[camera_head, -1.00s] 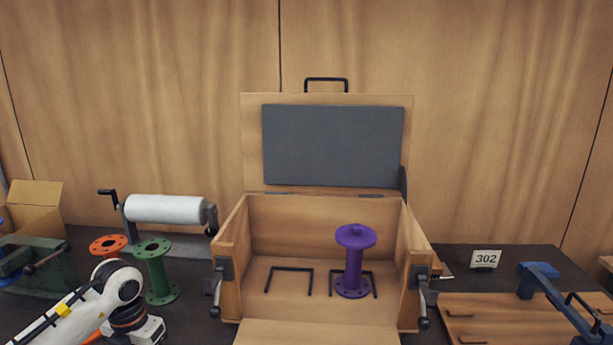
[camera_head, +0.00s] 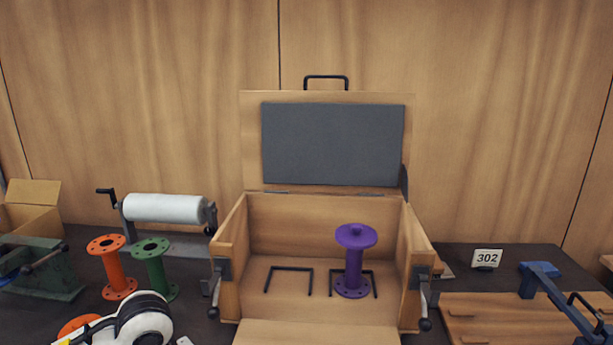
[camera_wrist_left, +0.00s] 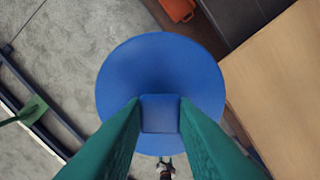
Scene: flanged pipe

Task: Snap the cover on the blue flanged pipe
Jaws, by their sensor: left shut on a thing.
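In the left wrist view, a round blue cover (camera_wrist_left: 160,65) fills the middle, with a square knob at its centre. My left gripper (camera_wrist_left: 160,113) is shut on this knob, its teal fingers on both sides. The cover hangs over the grey floor, apart from any pipe. In the head view my left arm is at the bottom left, with its gripper out of frame. A blue part (camera_head: 10,266) shows at the far left edge by a green vise (camera_head: 45,268); I cannot tell whether it is the blue flanged pipe. My right gripper is in neither view.
Orange (camera_head: 113,268) and green (camera_head: 155,268) flanged pipes stand left of the open wooden case (camera_head: 229,262). A purple pipe (camera_head: 353,270) with a cover stands inside it. A white roll (camera_head: 165,208) stands behind the pipes. A wooden board (camera_head: 480,312) lies at the right.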

